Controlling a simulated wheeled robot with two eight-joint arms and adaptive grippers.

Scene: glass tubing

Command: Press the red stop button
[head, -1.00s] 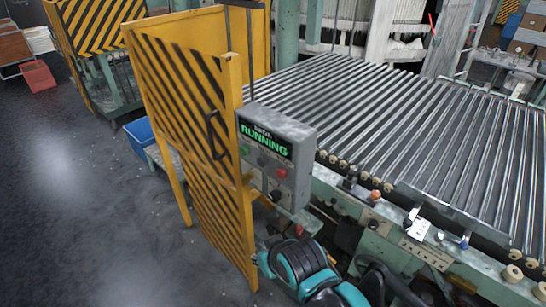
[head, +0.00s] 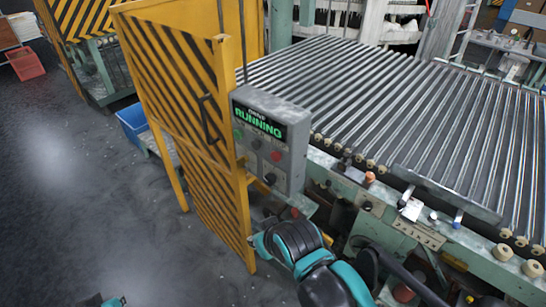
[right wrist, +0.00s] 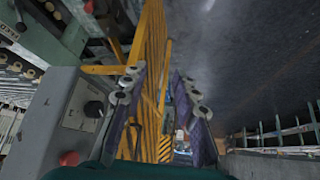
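A grey control box (head: 289,172) with a display reading RUNNING in green hangs beside the yellow striped gate. A red button (head: 276,156) is on its face, below the display's right end.
The yellow and black gate (head: 180,90) stands left of the box. A bed of metal rollers (head: 400,120) lies behind and right. A blue bin (head: 133,125) is behind the gate. The dark floor (head: 70,190) at left is clear. A teal piece shows at the bottom left edge.

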